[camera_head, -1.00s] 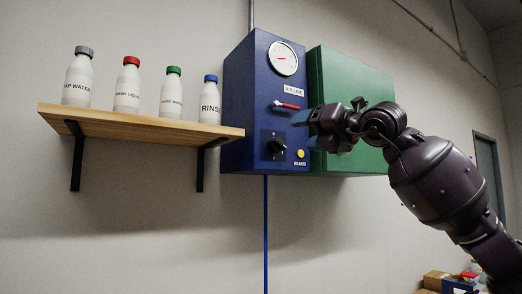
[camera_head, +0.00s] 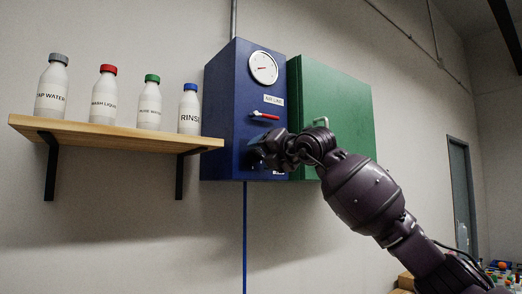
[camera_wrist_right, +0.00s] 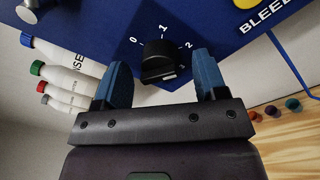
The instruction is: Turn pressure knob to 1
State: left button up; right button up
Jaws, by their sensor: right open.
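The black pressure knob (camera_wrist_right: 158,60) sits on the dark blue panel of the air-line box (camera_head: 228,110). The right wrist view shows white marks 0, 1 and 2 around it; I cannot tell which mark it points to. My right gripper (camera_wrist_right: 160,78) is open, with one blue finger on each side of the knob in that view. No clear contact shows. In the head view my right gripper (camera_head: 262,152) is in front of the box's lower part and hides the knob. My left gripper is not in view.
A round gauge (camera_head: 263,67) and a red-handled valve (camera_head: 265,116) are above the gripper. A green box (camera_head: 335,110) adjoins on the right. A wooden shelf (camera_head: 110,136) with several bottles is on the left. The right wrist view shows part of a yellow button (camera_wrist_right: 245,3).

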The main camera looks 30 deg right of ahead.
jog(key=shift+w+a, duration=0.15)
jog(key=shift+w, duration=0.35)
jog(key=c, duration=0.9)
